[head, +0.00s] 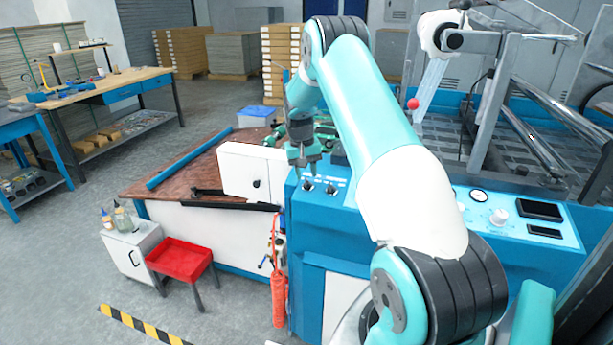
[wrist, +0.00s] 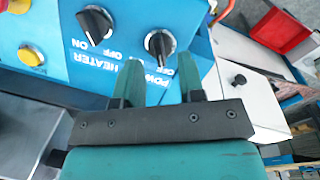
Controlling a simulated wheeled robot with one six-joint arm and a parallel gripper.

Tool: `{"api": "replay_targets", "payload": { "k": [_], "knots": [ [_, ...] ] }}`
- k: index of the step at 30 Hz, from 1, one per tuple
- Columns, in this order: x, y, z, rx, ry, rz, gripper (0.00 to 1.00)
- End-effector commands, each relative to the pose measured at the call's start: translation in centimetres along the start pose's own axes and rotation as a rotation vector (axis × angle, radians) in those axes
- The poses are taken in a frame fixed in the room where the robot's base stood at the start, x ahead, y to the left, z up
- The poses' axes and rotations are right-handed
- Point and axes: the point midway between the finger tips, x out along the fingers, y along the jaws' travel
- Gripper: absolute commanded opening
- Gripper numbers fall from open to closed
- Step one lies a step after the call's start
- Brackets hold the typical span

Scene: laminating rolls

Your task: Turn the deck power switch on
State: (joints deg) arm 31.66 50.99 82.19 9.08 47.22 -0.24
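The deck power switch is a black rotary knob (wrist: 160,44) with a pale pointer line. It sits on the blue panel by the lettering POWER and OFF, which reads upside down in the wrist view. In the head view it appears to be the left knob (head: 308,186) of two. My gripper (wrist: 160,80) is open and empty. Its two fingers are spread just short of the power knob, which shows in line with the gap; contact is not visible. In the head view my gripper (head: 305,160) hangs just above the panel's left end.
A similar knob marked HEATER (wrist: 95,24) sits close beside the power knob. A yellow button (wrist: 31,54) and part of a red one (wrist: 19,5) lie farther left. A white box (head: 250,172) stands beside the panel.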

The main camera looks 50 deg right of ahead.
Motion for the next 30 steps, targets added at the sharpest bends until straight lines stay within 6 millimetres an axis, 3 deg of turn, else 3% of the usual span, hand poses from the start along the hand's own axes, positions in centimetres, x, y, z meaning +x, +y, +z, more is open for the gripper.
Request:
{"api": "replay_targets", "payload": {
  "k": [6,16,17,21,30],
  "knots": [
    [2.3,0.1,0.0,0.001,0.0,0.0,0.36],
    [2.8,0.1,0.0,0.001,0.001,0.0,0.36],
    [2.8,0.1,0.0,0.001,0.001,0.0,0.34],
    [2.7,0.1,0.0,0.001,0.001,0.0,0.02],
    [2.8,0.1,-0.1,0.027,0.001,-0.005,0.02]
  ]
}}
